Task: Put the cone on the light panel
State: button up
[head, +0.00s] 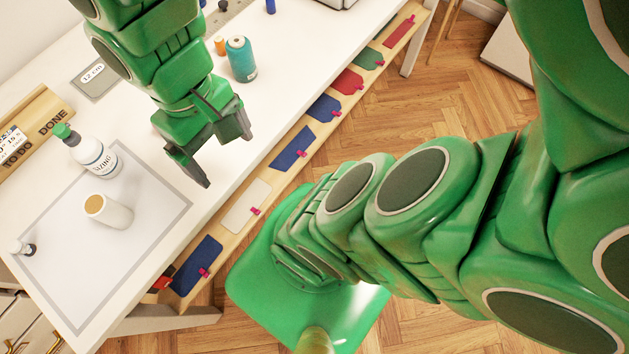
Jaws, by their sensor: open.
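The light panel (62,275) is a flat white sheet with a grey border on the left of the white table. A white, slightly tapered cylinder with a tan top (113,215) stands upright on it. A teal thread spool (242,62) stands at the back of the table, off the panel. I cannot tell for sure which of these two is the cone. My gripper (224,158) is open and empty. It hangs above the table near the front edge, to the right of the panel and apart from both things.
An orange spool (220,46) stands beside the teal one. Fabric swatches (292,147) line the front edge.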

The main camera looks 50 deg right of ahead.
jog(key=w+d+n, duration=0.2)
jog(key=w+d, duration=0.3)
jog(key=w, duration=0.2)
jog(key=n+t, duration=0.2)
jog(key=n, duration=0.4)
send_over(241, 56)
jog(key=w, duration=0.3)
jog(key=f, duration=0.4)
jog(key=d+f, duration=0.1)
jog(key=f, duration=0.1)
jog(key=shift+s+f, duration=0.2)
jog(key=shift+f, duration=0.2)
jog(key=shift+n, duration=0.3)
jog(key=shift+s+d+f, duration=0.1)
jog(key=shift+d+f, duration=0.05)
jog(key=shift+f, duration=1.9)
jog(key=shift+s+d+f, duration=0.1)
jog(key=shift+d+f, duration=0.05)
jog(key=shift+f, duration=1.9)
